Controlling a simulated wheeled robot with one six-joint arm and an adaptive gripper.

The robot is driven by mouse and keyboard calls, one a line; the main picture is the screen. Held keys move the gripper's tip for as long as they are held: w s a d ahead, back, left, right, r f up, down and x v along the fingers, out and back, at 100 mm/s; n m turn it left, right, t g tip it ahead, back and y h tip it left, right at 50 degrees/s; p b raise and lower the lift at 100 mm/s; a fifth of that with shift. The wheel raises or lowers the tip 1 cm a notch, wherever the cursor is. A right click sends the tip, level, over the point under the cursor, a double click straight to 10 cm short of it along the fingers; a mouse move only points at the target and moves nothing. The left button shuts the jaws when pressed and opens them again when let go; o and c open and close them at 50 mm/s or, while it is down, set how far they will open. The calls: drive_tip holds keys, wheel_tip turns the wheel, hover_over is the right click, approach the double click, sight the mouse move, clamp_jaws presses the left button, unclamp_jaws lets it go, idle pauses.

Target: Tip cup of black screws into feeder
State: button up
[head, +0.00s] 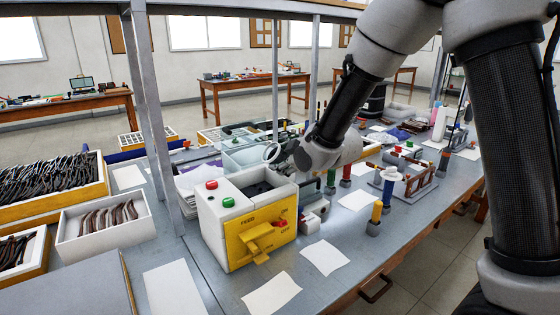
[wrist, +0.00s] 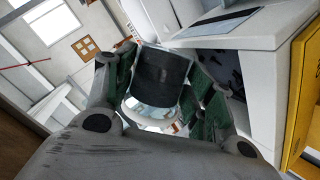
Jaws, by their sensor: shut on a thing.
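The feeder (head: 222,212) is a white box with a yellow front and an open top with dark contents, standing on the bench. It also shows at the right of the wrist view (wrist: 262,72). My gripper (head: 284,156) is just above and behind the feeder's top. In the wrist view its green-padded fingers (wrist: 155,70) are shut on the cup (wrist: 162,72), which has a dark band and a pale rim. The cup looks strongly tilted and lies beside the feeder's opening in that view. I cannot see whether screws are inside the cup.
Red and green buttons sit on the feeder's left top. A grey shelf post (head: 158,130) stands left of it. White paper sheets (head: 325,257) lie in front. A yellow-topped post (head: 376,217) and a small rack (head: 412,185) stand to the right.

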idle(0.3)
drive_tip(key=shift+n+h, duration=0.3)
drive_tip(key=shift+h, duration=0.1)
drive_tip(key=shift+a, duration=0.1)
drive_tip(key=shift+n+h, duration=0.3)
drive_tip(key=shift+n, duration=0.1)
idle(0.3)
drive_tip(key=shift+a+f+n+t+h, duration=0.1)
drive_tip(key=shift+n+t+h, duration=0.2)
drive_tip(key=shift+s, duration=0.1)
drive_tip(key=shift+a+n+h, duration=0.1)
drive_tip(key=shift+n+h, duration=0.3)
